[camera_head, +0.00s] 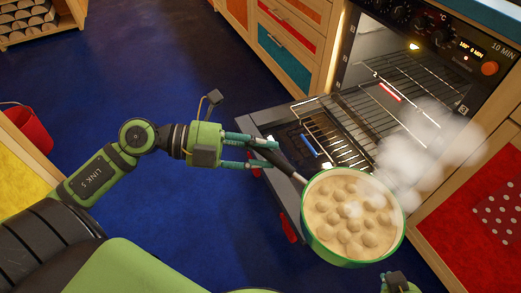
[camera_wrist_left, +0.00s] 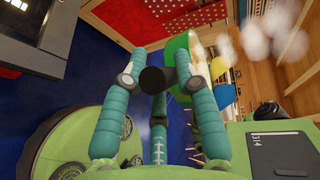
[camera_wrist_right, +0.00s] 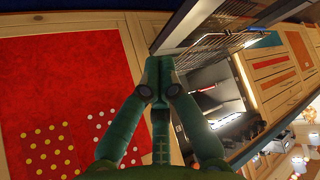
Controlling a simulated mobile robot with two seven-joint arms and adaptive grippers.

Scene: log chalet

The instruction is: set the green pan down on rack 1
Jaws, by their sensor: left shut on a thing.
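My left gripper (camera_head: 250,150) is shut on the dark handle of the green pan (camera_head: 312,232). The pan is full of pale, lumpy food and steams, held in front of the open oven. In the left wrist view the handle end (camera_wrist_left: 155,80) sits between the fingers and the pan's green side (camera_wrist_left: 178,48) shows beyond. Wire racks show in the oven: one with a blue tag (camera_head: 308,145) reaches out over the door, and one with a red tag (camera_head: 390,92) is farther in. I cannot tell which is rack 1. My right gripper (camera_wrist_right: 160,68) looks shut and empty.
The oven door (camera_head: 262,122) hangs open, left of the pan. The oven's control panel (camera_head: 440,40) is at the top right. Drawers (camera_head: 285,35) stand left of the oven, and a red cabinet front (camera_head: 470,215) right of it. Steam (camera_head: 425,140) partly veils the oven.

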